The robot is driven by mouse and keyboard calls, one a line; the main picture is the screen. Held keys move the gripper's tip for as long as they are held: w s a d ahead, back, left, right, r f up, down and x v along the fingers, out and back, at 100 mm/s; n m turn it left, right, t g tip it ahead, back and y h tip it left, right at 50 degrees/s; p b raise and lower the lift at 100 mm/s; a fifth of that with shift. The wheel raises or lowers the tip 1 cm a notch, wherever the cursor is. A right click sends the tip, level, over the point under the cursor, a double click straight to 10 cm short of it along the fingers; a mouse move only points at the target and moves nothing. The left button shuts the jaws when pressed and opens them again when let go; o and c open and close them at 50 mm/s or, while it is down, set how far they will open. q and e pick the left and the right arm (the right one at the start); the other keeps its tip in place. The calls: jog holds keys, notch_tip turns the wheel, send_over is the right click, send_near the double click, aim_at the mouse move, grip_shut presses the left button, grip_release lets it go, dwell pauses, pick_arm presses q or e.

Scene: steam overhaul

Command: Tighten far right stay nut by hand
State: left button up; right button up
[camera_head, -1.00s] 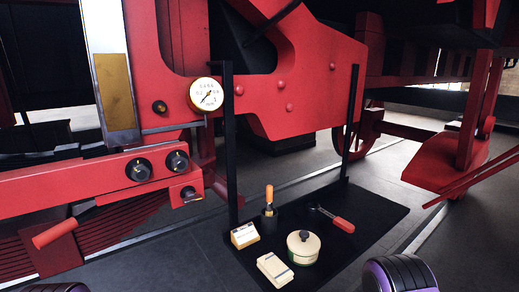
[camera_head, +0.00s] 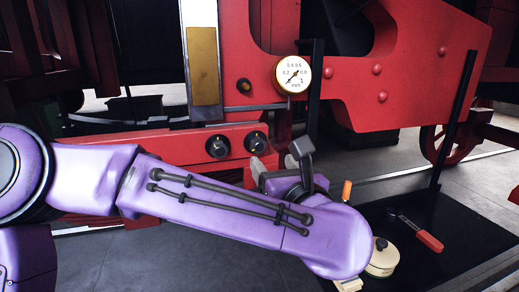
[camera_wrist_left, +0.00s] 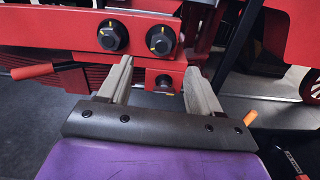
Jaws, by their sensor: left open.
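Two dark round nuts with yellow marks sit side by side on a red bar, the left nut (camera_head: 218,146) and the right nut (camera_head: 256,142). In the left wrist view, the left nut (camera_wrist_left: 112,36) and right nut (camera_wrist_left: 160,40) show just beyond the fingertips. My left gripper (camera_head: 278,162) is in front of the bar, below and right of the right nut. Its grey fingers are open and empty in the left wrist view (camera_wrist_left: 159,68). A smaller dark fastener (camera_wrist_left: 163,81) on a red block shows between the fingers, and my arm hides it in the head view. My right gripper is out of view.
A round dial gauge (camera_head: 292,74) is fixed above and right of the nuts. A black mat (camera_head: 462,226) on the floor holds a cream pot (camera_head: 383,258) and a red-handled tool (camera_head: 430,241). A red handle (camera_wrist_left: 32,71) sticks out left of the fingers.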

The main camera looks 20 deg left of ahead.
aim_at(260, 147)
pick_arm(q)
jog(key=p+x, duration=0.3)
jog(key=x, duration=0.6)
jog(key=shift+f, duration=0.1)
jog(key=shift+w+a+f, duration=0.1)
jog(key=shift+w+a, duration=0.1)
jog(key=shift+w, duration=0.15)
jog(key=shift+d, duration=0.1)
jog(key=c, duration=1)
